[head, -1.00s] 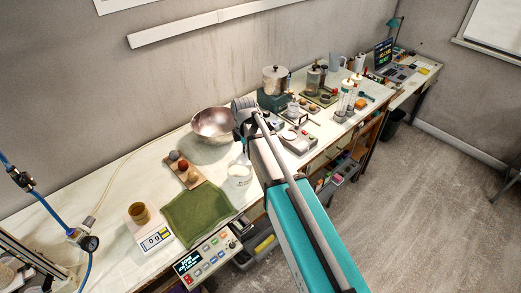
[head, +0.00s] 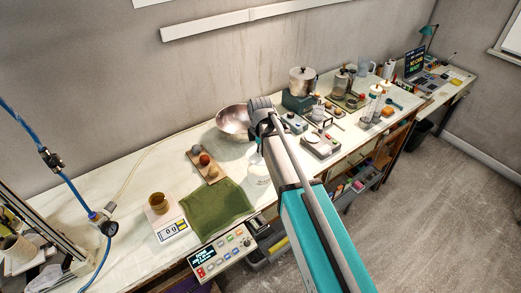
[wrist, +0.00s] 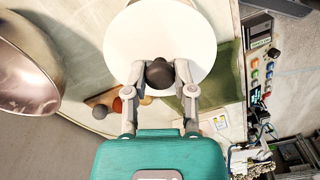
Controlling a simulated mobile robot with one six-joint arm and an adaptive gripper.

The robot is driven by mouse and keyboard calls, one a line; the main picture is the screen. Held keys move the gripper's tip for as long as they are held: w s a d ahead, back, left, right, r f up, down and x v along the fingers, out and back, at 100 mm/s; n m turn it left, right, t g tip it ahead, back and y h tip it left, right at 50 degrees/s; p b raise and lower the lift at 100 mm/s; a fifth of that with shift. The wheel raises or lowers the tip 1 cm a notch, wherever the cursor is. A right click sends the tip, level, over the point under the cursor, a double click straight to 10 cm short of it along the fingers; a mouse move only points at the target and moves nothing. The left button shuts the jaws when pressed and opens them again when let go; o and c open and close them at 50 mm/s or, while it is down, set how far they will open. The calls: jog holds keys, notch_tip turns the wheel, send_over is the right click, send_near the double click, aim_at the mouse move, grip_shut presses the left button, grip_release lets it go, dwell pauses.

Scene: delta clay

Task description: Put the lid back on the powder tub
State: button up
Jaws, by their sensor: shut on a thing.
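A white round lid (wrist: 160,35) with a dark knob (wrist: 160,75) fills the upper middle of the wrist view. My gripper (wrist: 160,78) is shut on that knob, one finger on each side. In the head view the white powder tub (head: 259,175) stands on the bench, right of the green mat. My gripper (head: 257,157) is over the tub there, partly hidden by my arm. The lid hides whatever is beneath it in the wrist view. I cannot tell whether the lid touches the tub.
A metal bowl (head: 233,121) stands behind the tub. A wooden board (head: 207,168) with several balls and a green mat (head: 216,207) lie to the left. A scale (head: 171,230) bears a brown cup (head: 158,203). A control panel (head: 222,252) sits at the front edge.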

jog(key=shift+f+b, duration=2.55)
jog(key=shift+f, duration=0.25)
jog(key=shift+f, duration=0.2)
dwell(0.5)
jog(key=o, duration=0.9)
jog(key=o, duration=0.4)
jog(key=shift+r, duration=0.2)
jog(key=shift+r+p, duration=3.3)
jog(key=shift+r, duration=0.05)
